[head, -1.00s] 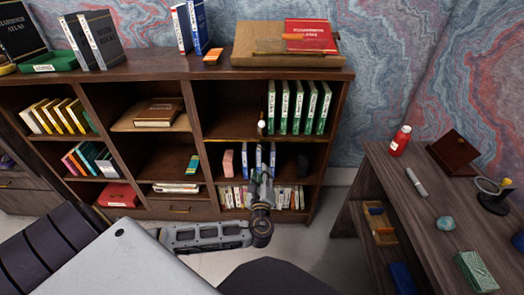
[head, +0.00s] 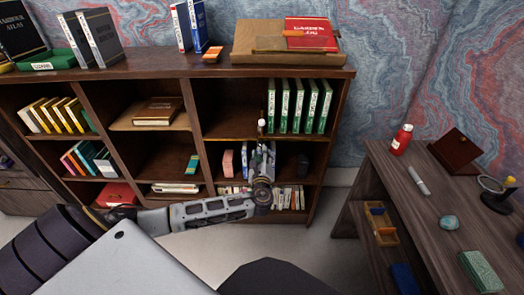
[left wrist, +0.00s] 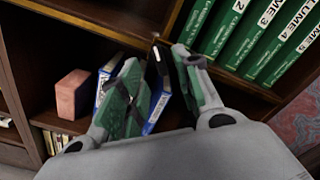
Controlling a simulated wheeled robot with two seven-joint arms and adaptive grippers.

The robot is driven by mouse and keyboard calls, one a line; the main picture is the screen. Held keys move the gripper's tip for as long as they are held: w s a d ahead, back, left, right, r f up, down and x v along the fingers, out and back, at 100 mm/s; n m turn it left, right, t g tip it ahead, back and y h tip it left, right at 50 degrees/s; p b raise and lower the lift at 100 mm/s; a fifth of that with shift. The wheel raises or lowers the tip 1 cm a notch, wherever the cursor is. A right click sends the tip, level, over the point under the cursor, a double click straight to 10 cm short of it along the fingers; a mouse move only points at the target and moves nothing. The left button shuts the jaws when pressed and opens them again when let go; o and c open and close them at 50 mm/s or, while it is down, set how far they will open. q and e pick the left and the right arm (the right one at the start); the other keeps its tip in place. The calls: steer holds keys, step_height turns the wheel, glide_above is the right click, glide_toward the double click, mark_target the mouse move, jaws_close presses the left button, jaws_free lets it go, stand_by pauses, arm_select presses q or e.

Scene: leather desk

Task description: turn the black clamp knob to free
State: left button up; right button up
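A slim black piece with a pale tip (left wrist: 157,55) stands between the fingertips of my left gripper in the left wrist view. In the head view its small white tip (head: 262,123) shows just above the gripper, at the middle shelf edge. I cannot tell for sure that it is the black clamp knob. My left gripper (head: 263,153) is open in front of the right bookcase column, its green-padded fingers (left wrist: 157,62) spread either side of the black piece. Contact is not visible. My right gripper is not in view.
Blue-white books (left wrist: 158,100) stand behind the fingers, with a pink block (left wrist: 72,94) to their left. The desk (head: 425,215) at right holds a red bottle (head: 401,140) and a black stand (head: 498,196).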

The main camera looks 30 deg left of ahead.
arm_select(q)
steer(key=shift+x, duration=1.95)
jaws_close()
